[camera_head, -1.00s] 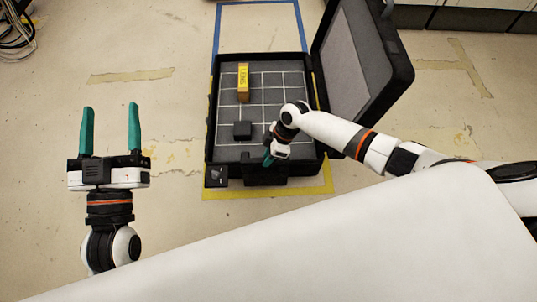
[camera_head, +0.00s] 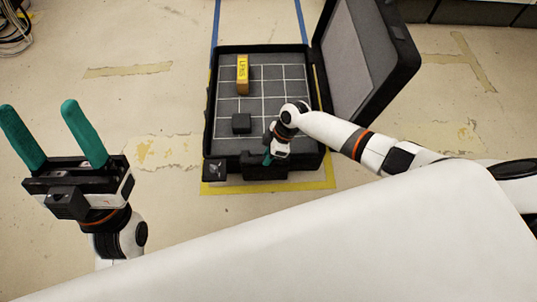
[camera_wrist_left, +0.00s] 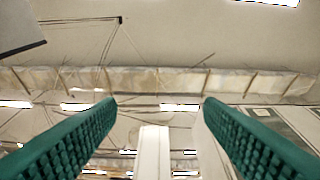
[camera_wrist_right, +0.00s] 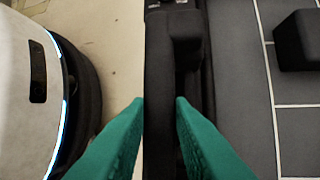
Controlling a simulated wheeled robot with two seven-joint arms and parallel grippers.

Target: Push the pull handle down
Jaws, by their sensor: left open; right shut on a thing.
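A black case (camera_head: 211,110) lies open on the floor, its lid (camera_head: 362,60) raised on the right. The pull handle (camera_head: 262,172) is a dark piece at the case's near side; in the right wrist view a black strip (camera_wrist_right: 160,70) runs between the fingers. My right gripper (camera_head: 267,158) is shut on it, with the fingers on either side. The arm and hand partly hide it in the head view, so its exact tilt is unclear. My left gripper (camera_head: 50,140) is open, empty, raised at the far left, fingers up; its wrist view shows the ceiling between the fingers (camera_wrist_left: 158,102).
Inside the case are a yellow labelled block (camera_head: 242,75) and a small black block (camera_head: 241,123) on a gridded grey floor. A small dark square piece (camera_head: 214,171) sits at the near left corner. Yellow and blue tape surround the case. Floor to the left is clear.

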